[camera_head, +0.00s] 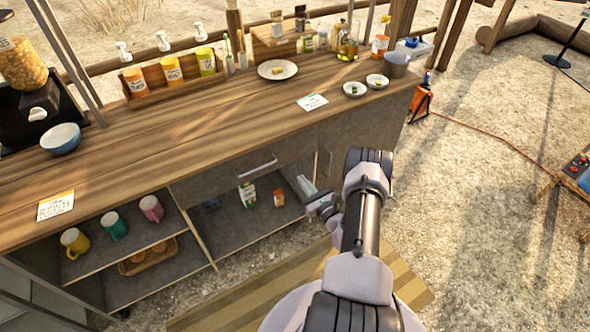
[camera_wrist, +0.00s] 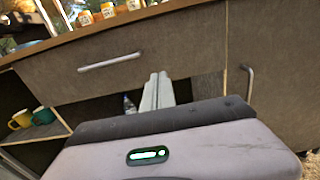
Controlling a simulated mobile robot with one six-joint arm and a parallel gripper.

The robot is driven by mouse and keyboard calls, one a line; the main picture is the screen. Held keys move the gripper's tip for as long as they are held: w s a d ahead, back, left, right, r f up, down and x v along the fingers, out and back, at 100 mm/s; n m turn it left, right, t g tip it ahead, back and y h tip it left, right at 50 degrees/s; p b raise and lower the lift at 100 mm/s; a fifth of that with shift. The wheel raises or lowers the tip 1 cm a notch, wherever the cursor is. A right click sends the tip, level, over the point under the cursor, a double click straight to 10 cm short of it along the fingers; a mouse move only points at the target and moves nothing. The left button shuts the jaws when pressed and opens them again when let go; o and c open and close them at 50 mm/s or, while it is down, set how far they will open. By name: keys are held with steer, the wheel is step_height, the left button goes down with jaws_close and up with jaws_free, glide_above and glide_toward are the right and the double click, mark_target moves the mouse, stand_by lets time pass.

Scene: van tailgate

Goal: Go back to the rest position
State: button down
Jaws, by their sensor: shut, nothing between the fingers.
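My gripper (camera_head: 314,190) is at the end of my folded arm, in front of the wooden counter's lower cabinet in the head view. In the wrist view, its two pale fingers (camera_wrist: 157,92) lie together, shut and empty. They point toward the cabinet, below the drawer handle (camera_wrist: 111,62) and left of the door handle (camera_wrist: 248,84). The drawer (camera_head: 222,178) looks closed. The gripper appears apart from the cabinet front, but the exact gap is hard to tell.
The counter (camera_head: 160,155) carries a blue bowl (camera_head: 61,138), a white plate (camera_head: 277,70), jars and bottles. Mugs (camera_head: 114,226) and cartons (camera_head: 248,195) stand on open shelves. An orange cable (camera_head: 480,135) crosses the sand at right. Open sandy ground lies right of my arm.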

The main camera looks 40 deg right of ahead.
steer(key=w+a+r+n+g+y, duration=0.1)
steer(key=w+a+r+n+y, duration=0.4)
steer(key=a+r, duration=0.4)
steer(key=w+a+r+n+g+y, duration=0.1)
steer(key=w+a+r+n+y, duration=0.3)
steer(key=a+r+n+y, duration=0.5)
steer(key=s+a+r+n+g+y, duration=0.1)
steer(key=s+a+r+n+g, duration=0.2)
steer(key=a+r, duration=0.35)
steer(key=s+a+r+n+g+y, duration=0.1)
steer(key=a+r+n+g, duration=0.1)
steer(key=a+r+g, duration=0.35)
steer(key=s+a+r+n+g+h, duration=0.2)
steer(key=s+a+r+n+g, duration=0.35)
steer(key=s+a, duration=0.55)
steer(key=s+r+n+t+h, duration=0.2)
steer(key=s+n+h, duration=0.2)
steer(key=s, duration=0.3)
steer(key=s+d+r+n+t+h, duration=0.1)
steer(key=s+r+n+t+h, duration=0.1)
steer(key=s+n+h, duration=0.2)
steer(key=s+n, duration=0.1)
steer(key=s, duration=0.1)
steer(key=shift+s+d+r+n, duration=0.15)
steer(key=shift+s+r+n, duration=0.1)
steer(key=shift+s+n, duration=0.15)
